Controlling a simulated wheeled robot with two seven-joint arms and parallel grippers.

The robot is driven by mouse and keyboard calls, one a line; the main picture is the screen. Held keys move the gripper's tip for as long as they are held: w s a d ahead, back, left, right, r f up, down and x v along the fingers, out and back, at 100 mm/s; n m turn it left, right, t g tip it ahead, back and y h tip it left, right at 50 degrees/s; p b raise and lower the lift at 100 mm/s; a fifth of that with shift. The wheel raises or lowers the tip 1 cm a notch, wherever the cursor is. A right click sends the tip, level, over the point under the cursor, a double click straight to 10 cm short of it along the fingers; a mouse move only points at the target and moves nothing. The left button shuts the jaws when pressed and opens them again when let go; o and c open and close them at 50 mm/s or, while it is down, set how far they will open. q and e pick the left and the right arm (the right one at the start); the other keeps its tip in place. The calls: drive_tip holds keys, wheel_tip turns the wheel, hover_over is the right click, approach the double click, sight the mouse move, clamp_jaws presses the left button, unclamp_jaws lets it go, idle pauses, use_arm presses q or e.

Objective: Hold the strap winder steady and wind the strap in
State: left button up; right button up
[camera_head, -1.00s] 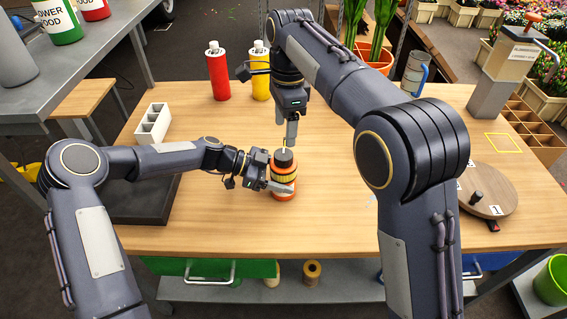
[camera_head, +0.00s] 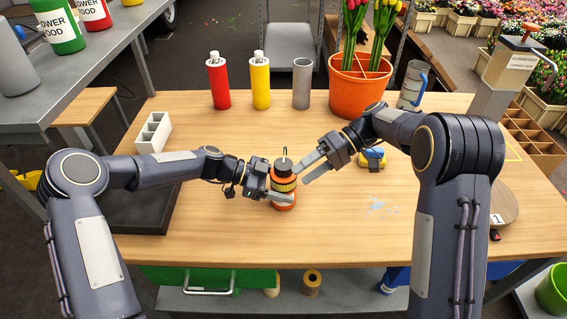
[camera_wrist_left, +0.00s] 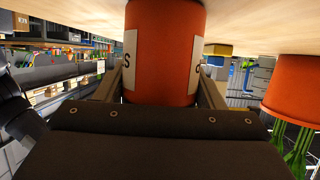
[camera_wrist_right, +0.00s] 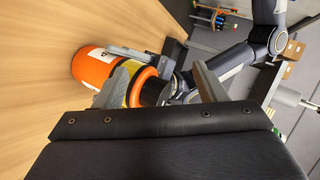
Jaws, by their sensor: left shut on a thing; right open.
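The strap winder (camera_head: 284,184) stands upright on the wooden table, an orange body with a yellow band and a dark top carrying a thin upright pin. My left gripper (camera_head: 268,194) is shut on its lower body from the left. In the left wrist view the orange body (camera_wrist_left: 165,55) sits between the fingers. My right gripper (camera_head: 306,172) is open, just right of the winder's upper part. In the right wrist view the winder (camera_wrist_right: 112,78) shows beyond and between the open fingers (camera_wrist_right: 160,82); I cannot tell whether they touch it. The strap itself is not clearly seen.
Red (camera_head: 218,82) and yellow (camera_head: 260,82) bottles and a grey cylinder (camera_head: 302,84) stand behind. An orange tulip pot (camera_head: 357,92) is at the back right. A blue-and-yellow item (camera_head: 373,159) lies right of the winder. A white divided box (camera_head: 153,132) is left.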

sight(284, 164)
drive_tip(key=w+d+n+t+y, duration=0.2)
drive_tip(key=d+n+t+y, duration=0.4)
drive_tip(key=n, duration=0.4)
drive_tip(key=shift+y, duration=0.3)
drive_tip(key=a, duration=0.8)
drive_tip(key=w+a, duration=0.1)
drive_tip(key=a, duration=0.3)
drive_tip(key=shift+f, duration=0.4)
drive_tip(key=shift+d, duration=0.1)
drive_tip(key=shift+c, duration=0.2)
drive_tip(key=c, duration=1)
